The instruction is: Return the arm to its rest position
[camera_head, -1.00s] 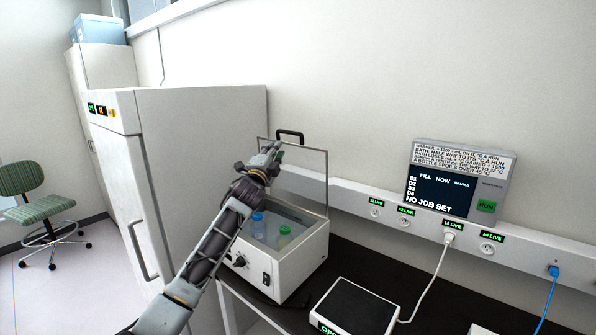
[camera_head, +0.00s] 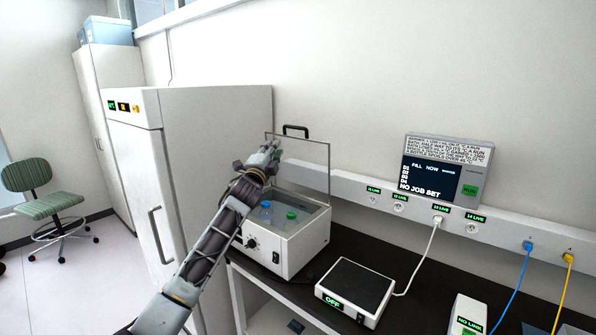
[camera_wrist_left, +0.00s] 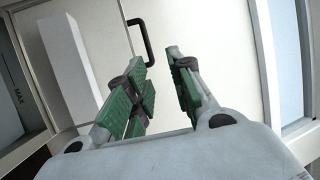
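My left gripper (camera_head: 272,152) is raised above the white water bath (camera_head: 290,245), in front of its open lid (camera_head: 302,165). In the left wrist view the two green-padded fingers of the left gripper (camera_wrist_left: 160,75) stand apart with nothing between them. The bath holds a blue-capped bottle (camera_head: 266,207) and a green-capped bottle (camera_head: 291,216). My left forearm hides part of the bath's left side. My right gripper is not in view.
A tall white cabinet (camera_head: 225,125) stands left of the bath. A black-topped plate device (camera_head: 357,283) reading OFF lies on the dark bench. A wall panel (camera_head: 440,170) reads NO JOB SET. A green chair (camera_head: 48,204) stands far left.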

